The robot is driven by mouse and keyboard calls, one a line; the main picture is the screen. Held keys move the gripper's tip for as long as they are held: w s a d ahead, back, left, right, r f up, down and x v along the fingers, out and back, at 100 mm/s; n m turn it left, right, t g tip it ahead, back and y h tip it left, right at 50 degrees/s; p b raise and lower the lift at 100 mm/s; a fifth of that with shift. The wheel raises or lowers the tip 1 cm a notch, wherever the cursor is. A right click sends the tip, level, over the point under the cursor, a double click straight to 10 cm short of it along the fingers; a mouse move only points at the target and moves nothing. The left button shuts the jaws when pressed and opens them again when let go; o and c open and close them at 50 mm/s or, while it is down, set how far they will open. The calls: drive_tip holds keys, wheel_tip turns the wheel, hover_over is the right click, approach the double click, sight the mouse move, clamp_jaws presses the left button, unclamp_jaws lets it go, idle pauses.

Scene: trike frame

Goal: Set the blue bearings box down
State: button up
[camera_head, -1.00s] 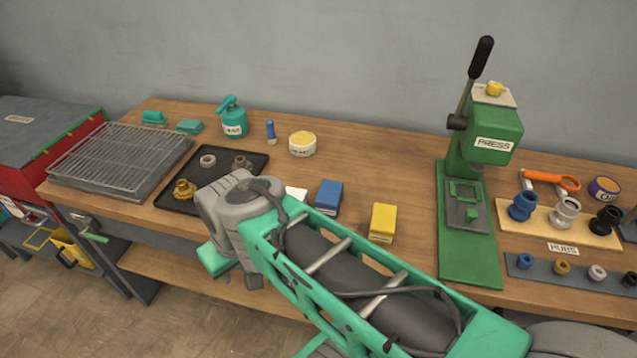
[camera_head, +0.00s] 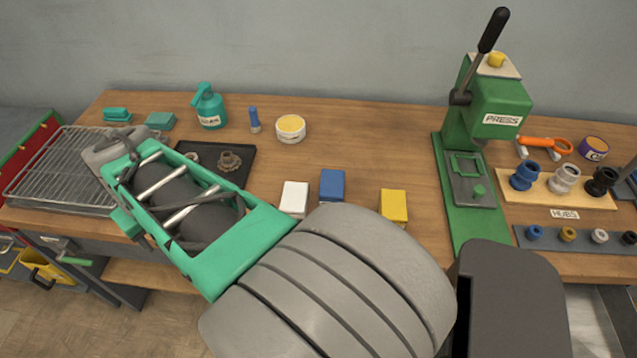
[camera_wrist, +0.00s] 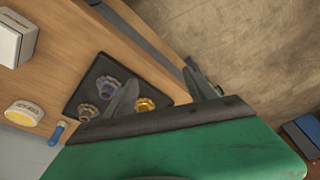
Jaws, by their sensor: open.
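The blue bearings box (camera_head: 332,186) stands on the wooden bench, between a white box (camera_head: 294,198) and a yellow box (camera_head: 393,205). Nothing holds it. In the head view my arm hides most of the gripper. The blue box does not show clearly in the wrist view.
The tray holds several gear-like parts. A wire rack (camera_head: 60,165) lies at the left end of the bench. A green press (camera_head: 483,150) stands to the right, beside the hubs on a wooden board (camera_head: 515,190).

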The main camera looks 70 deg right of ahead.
drive_tip(key=s+d+m+g+p, duration=0.1)
drive_tip(key=s+d+m, duration=0.15)
drive_tip(key=d, duration=0.45)
drive_tip(key=s+d+m+p, duration=0.1)
drive_tip(key=s+d+m, duration=0.1)
drive_tip(key=s+d, duration=0.35)
drive_tip(key=m+g+p, duration=0.1)
drive_tip(key=m+p, duration=0.1)
drive_tip(key=m, duration=0.5)
hover_over(332, 183)
drive_tip(key=w+a, duration=0.1)
drive_tip(key=w, duration=0.1)
drive_tip(key=shift+s+f+n, duration=0.2)
drive_tip(key=shift+f+n, duration=0.05)
drive_tip(key=shift+f, duration=0.15)
drive_tip(key=shift+s+d+f, duration=0.15)
drive_tip(key=shift+s+f, duration=0.5)
drive_tip(key=shift+s, duration=0.2)
drive_tip(key=f, duration=0.2)
drive_tip(key=f+p, duration=0.1)
drive_tip(key=f, duration=0.1)
drive_tip(key=d+f, duration=0.1)
drive_tip(key=f, duration=0.1)
drive_tip(key=shift+f+p, duration=0.2)
drive_tip(key=shift+p, duration=0.1)
drive_tip(key=shift+f, duration=0.15)
drive_tip(key=shift+f, duration=0.25)
drive_tip(key=shift+c, duration=0.5)
clamp_jaws()
